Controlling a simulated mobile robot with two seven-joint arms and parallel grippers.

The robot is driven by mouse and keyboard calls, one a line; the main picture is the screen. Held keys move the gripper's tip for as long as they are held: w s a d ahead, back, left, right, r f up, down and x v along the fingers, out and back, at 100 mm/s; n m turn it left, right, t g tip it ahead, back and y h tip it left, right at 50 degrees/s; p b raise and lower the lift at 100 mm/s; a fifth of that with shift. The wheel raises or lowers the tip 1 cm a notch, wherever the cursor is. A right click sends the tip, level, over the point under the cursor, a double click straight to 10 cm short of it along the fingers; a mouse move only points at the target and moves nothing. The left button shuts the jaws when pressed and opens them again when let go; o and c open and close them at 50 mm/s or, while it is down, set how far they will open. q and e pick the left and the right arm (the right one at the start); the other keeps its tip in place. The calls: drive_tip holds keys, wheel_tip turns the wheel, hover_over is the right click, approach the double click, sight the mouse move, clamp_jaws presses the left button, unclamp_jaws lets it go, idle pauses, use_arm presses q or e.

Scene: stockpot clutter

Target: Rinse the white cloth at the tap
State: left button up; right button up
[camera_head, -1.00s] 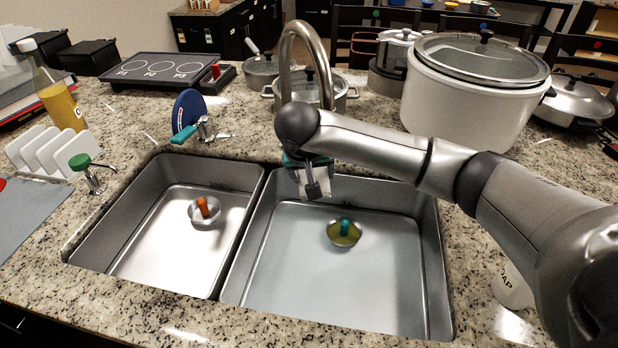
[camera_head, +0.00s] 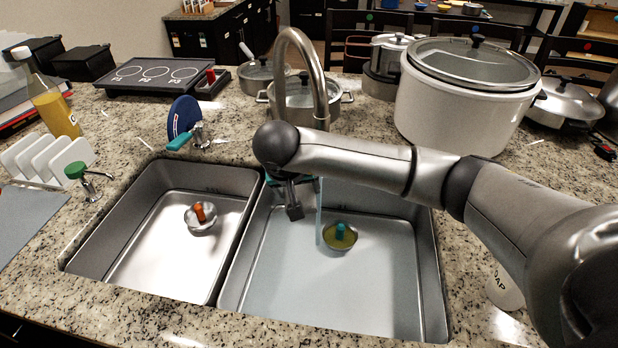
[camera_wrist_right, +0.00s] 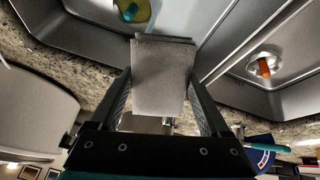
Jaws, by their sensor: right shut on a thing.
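My right gripper (camera_head: 291,197) hangs over the right basin (camera_head: 285,265), below and left of the tap (camera_head: 322,95). The right wrist view shows its fingers (camera_wrist_right: 163,88) shut on the white cloth (camera_wrist_right: 163,75), a flat greyish-white piece. In the head view the cloth is mostly hidden by my arm. A pale blue water stream (camera_head: 319,215) falls just to the right of the gripper, apart from it in that view. My left gripper is out of view.
A strainer with an orange knob (camera_head: 200,212) lies in the left basin; one with a teal knob (camera_head: 340,234) lies in the right. A large white stockpot (camera_head: 455,110) and smaller pots (camera_head: 300,98) stand behind. A soap container (camera_head: 503,290) is at the right, by my arm.

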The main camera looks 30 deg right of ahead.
sight(285, 201)
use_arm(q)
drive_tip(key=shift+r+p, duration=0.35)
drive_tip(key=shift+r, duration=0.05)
use_arm(e)
drive_tip(key=shift+s+a, duration=0.35)
drive_tip(key=shift+a, duration=0.3)
drive_tip(key=shift+s+a, duration=0.3)
drive_tip(key=shift+a, duration=0.35)
drive_tip(key=shift+s+a, duration=0.35)
drive_tip(key=shift+a, duration=0.3)
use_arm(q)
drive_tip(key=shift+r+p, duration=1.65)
use_arm(e)
drive_tip(key=s+a+r, duration=0.2)
drive_tip(key=a+r, duration=0.2)
drive_tip(key=shift+s+a, duration=0.2)
